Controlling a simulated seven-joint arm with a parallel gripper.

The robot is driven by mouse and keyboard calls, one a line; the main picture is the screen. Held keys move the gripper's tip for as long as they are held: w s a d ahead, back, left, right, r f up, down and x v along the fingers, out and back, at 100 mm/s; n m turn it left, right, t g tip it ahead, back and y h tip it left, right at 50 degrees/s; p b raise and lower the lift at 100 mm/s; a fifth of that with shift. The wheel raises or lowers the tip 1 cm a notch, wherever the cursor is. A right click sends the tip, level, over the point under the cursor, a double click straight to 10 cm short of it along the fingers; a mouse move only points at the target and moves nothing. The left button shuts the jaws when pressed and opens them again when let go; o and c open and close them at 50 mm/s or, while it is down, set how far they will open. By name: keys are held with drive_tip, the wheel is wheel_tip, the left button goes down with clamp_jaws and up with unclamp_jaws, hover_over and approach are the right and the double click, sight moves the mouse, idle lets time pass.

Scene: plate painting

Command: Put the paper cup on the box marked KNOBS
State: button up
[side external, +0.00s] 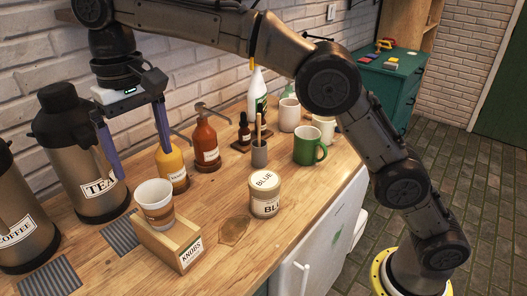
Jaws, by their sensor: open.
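The paper cup (155,206) is white with a brown band. It stands upright on top of the wooden box marked KNOBS (187,245), towards the box's back left end. My gripper (142,163) is above and behind the cup, with its two purple fingers spread apart and pointing down. Nothing is between the fingers, and they look clear of the cup. The cup's base is seen resting on the box top.
A TEA flask (66,150) and a COFFEE flask (20,222) stand at the left. A yellow bottle (172,170), a brown-red bottle (205,145) and a jar marked BLUE (265,195) are nearby. A green mug (308,146) stands farther right. The front counter is mostly clear.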

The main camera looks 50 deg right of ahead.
drive_tip(key=shift+d+r, duration=0.1)
drive_tip(key=s+d+r+t, duration=0.1)
drive_tip(key=s+d+r, duration=0.1)
drive_tip(key=s+d, duration=0.5)
drive_tip(key=s+d+r+t, duration=0.1)
drive_tip(key=s+d+r, duration=0.15)
drive_tip(key=d, duration=0.75)
drive_tip(key=s+d+f+t, duration=0.1)
drive_tip(key=s+d+f, duration=0.4)
drive_tip(key=s, duration=0.4)
drive_tip(key=s+d+f+t, duration=0.2)
drive_tip(key=s+d+f, duration=0.3)
drive_tip(key=s+f, duration=0.2)
drive_tip(key=shift+s+d+f+t, duration=0.15)
drive_tip(key=shift+s+f+t, duration=0.15)
drive_tip(key=shift+s, duration=0.7)
